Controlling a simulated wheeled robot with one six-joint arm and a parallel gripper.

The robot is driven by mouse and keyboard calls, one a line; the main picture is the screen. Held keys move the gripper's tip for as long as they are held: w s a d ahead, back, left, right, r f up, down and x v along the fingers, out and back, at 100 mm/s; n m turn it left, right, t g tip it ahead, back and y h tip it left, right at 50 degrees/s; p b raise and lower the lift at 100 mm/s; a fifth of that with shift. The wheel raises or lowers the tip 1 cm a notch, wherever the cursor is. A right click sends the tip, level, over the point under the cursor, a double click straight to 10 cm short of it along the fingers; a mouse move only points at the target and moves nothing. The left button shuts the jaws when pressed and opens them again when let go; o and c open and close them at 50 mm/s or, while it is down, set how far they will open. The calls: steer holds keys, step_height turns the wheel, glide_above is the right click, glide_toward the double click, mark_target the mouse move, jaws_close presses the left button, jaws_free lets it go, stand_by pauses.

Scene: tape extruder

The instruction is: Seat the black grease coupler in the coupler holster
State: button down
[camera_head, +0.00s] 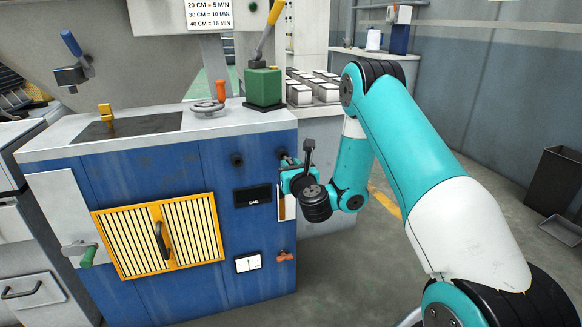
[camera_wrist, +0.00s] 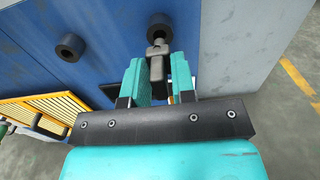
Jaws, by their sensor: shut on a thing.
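My gripper (camera_wrist: 156,62) has its two teal fingers shut on a dark grey fitting, which I take as the grease coupler (camera_wrist: 157,48). Its far end points at the blue cabinet face and overlaps a black round socket (camera_wrist: 161,22). I cannot tell whether it touches or enters this socket. A second black round socket (camera_wrist: 70,46) is to the left. Neither is labelled, so I cannot tell which is the holster. In the head view my gripper (camera_head: 289,180) is at the cabinet's right edge, and the coupler is mostly hidden there.
A green block with a yellow lever (camera_head: 263,88) stands on top. Open floor (camera_head: 355,270) lies to the right.

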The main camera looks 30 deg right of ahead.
steer(key=shift+p+x, duration=1.1)
steer(key=shift+p, duration=1.8)
steer(key=shift+w+d+r+p, duration=0.15)
steer(key=shift+w+p, duration=0.4)
steer(key=shift+p, duration=2.45)
steer(key=c, duration=0.9)
jaws_free()
steer(key=shift+o, duration=0.2)
steer(key=shift+f, duration=0.2)
